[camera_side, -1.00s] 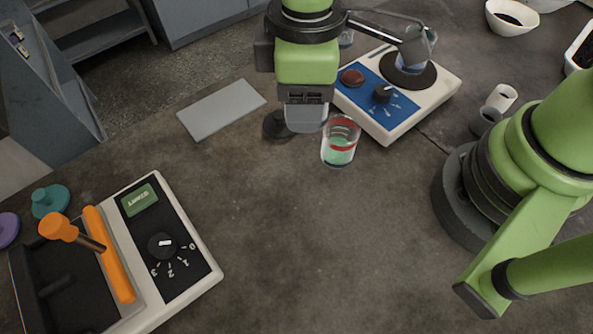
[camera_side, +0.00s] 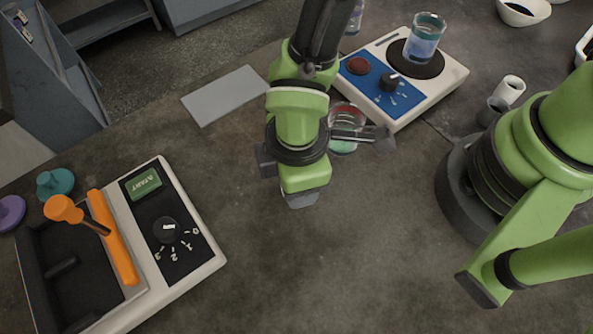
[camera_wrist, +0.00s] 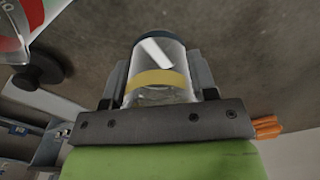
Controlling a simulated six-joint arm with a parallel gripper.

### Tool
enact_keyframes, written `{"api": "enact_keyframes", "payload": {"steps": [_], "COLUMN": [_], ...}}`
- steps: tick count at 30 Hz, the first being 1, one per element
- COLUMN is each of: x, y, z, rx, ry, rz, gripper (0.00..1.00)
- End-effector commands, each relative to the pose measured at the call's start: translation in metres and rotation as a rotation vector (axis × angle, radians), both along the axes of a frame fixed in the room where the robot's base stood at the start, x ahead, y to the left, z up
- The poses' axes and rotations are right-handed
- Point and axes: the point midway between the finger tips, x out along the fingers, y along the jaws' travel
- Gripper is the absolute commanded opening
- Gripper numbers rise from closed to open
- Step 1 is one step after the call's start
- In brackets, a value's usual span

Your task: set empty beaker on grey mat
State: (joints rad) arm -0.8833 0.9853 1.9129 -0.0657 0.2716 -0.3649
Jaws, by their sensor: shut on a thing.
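The grey mat (camera_side: 225,95) lies flat and bare at the back left of the bench in the side view. My gripper (camera_side: 303,200) is in front of it and to its right, over the bench. In the wrist view my gripper (camera_wrist: 158,85) is shut on a clear beaker with a yellow band (camera_wrist: 158,78). No coloured liquid shows in this beaker; a white strip shows at its upper part. In the side view the held beaker is hidden behind my gripper.
A red-banded beaker with green liquid (camera_side: 344,145) stands partly behind my arm. A beaker with blue liquid (camera_side: 422,45) sits on the hotplate (camera_side: 440,85). Bench between shaker and mat is clear.

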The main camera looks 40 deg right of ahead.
Motion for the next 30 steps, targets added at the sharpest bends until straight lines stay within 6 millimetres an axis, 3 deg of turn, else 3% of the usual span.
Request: {"api": "enact_keyframes", "payload": {"steps": [11,12,15,24,30], "x": [0.0,0.0,0.0,0.0,0.001], "y": [0.0,0.0,0.0,0.0,0.001], "z": [-0.004,-0.004,-0.004,0.0,0.027], "rx": [-0.001,0.0,0.0,0.002,0.005], "ry": [0.0,0.0,0.0,-0.001,-0.003], "rz": [-0.001,-0.001,-0.001,-0.001,-0.001], "gripper": [0.27,0.61,0.78,0.78,0.78]}}
